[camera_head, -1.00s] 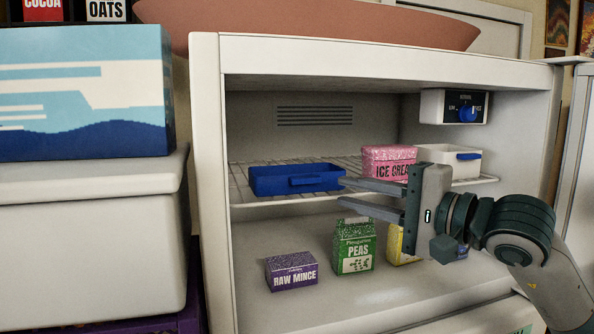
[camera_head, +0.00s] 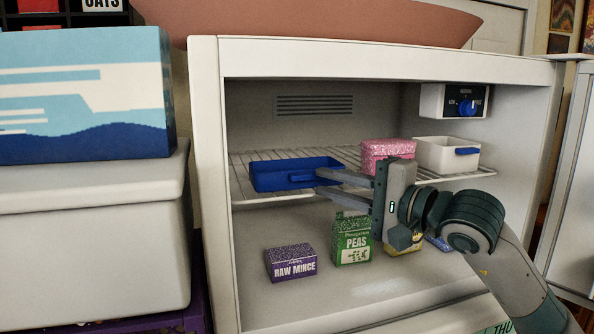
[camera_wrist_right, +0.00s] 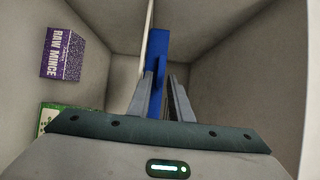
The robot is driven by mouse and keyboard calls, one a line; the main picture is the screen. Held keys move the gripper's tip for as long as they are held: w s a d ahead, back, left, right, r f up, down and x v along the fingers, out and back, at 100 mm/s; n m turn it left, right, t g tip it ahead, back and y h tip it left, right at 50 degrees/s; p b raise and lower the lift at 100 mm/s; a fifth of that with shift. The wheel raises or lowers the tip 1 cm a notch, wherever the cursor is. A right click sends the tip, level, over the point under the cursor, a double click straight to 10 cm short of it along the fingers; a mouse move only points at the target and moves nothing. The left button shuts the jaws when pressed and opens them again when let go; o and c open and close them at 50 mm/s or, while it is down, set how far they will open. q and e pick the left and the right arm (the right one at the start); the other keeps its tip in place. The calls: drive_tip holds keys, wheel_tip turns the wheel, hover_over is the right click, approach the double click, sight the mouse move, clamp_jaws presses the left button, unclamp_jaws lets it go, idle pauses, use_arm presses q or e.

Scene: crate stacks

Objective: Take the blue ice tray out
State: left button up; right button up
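The blue ice tray (camera_head: 280,181) lies on the wire shelf inside the open freezer, toward the left, its handle facing me. In the right wrist view the tray (camera_wrist_right: 159,47) shows as a narrow blue strip ahead of the fingers. My right gripper (camera_head: 318,180) reaches in from the right, its fingers one above the other at the tray handle's right end. They are apart, and in the wrist view the fingertips (camera_wrist_right: 166,76) are close to the handle. I cannot tell whether they touch it. My left gripper is not in view.
The wire shelf (camera_head: 240,190) also holds a pink box (camera_head: 385,152) and a white tray with a blue handle (camera_head: 440,155). Below stand a purple raw mince box (camera_head: 291,264), a green peas carton (camera_head: 352,240) and a partly hidden yellow box. The freezer's left wall (camera_head: 208,180) bounds the opening.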

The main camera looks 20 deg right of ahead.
sight(310, 178)
drive_tip(key=shift+r+p+x, duration=0.2)
drive_tip(key=shift+p+x, duration=0.4)
drive_tip(key=shift+x, duration=0.35)
drive_tip(key=shift+w+a+f, duration=0.15)
drive_tip(key=shift+w+a, duration=0.1)
drive_tip(key=shift+w, duration=0.3)
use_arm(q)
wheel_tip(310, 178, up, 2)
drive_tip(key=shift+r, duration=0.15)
use_arm(e)
drive_tip(key=shift+c, duration=0.4)
clamp_jaws()
